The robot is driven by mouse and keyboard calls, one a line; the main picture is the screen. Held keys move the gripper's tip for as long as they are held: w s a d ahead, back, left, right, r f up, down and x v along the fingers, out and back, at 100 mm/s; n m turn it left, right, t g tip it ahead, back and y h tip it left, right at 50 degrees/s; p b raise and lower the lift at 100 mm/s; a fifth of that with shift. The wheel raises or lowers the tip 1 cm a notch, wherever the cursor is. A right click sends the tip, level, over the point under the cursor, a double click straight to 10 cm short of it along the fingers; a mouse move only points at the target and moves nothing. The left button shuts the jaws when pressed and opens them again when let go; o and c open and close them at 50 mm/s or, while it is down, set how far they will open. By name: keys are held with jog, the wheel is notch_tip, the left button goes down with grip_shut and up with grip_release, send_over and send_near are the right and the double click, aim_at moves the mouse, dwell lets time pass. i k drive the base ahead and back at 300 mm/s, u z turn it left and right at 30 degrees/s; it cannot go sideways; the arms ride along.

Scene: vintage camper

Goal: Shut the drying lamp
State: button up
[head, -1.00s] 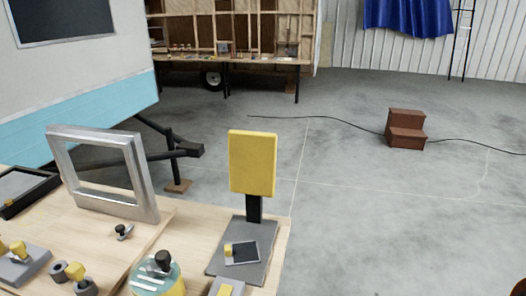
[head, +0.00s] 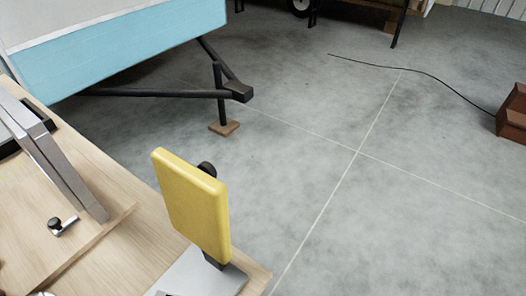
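The drying lamp seems to be the yellow rectangular panel (head: 187,205) standing upright near the workbench's corner. It stands on a short dark post over a flat grey base (head: 212,279). The base is partly cut off by the bottom edge. A round black knob (head: 207,169) shows just behind the panel's upper right edge. I cannot tell from this view whether the lamp is open or shut. My gripper is not in view.
The wooden workbench (head: 120,220) fills the lower left. A silver metal frame (head: 52,150) stands on it, with a small black-knobbed latch (head: 60,226) nearby. A trailer hitch (head: 238,91) lies beyond. Brown steps (head: 513,115) stand far right. The grey floor right of the bench is clear.

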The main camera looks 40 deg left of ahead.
aim_at(196, 202)
jog(key=i, duration=1.7)
jog(key=u, duration=3.7)
jog(key=k, duration=0.55)
jog(key=u, duration=0.95)
jog(key=i, duration=0.5)
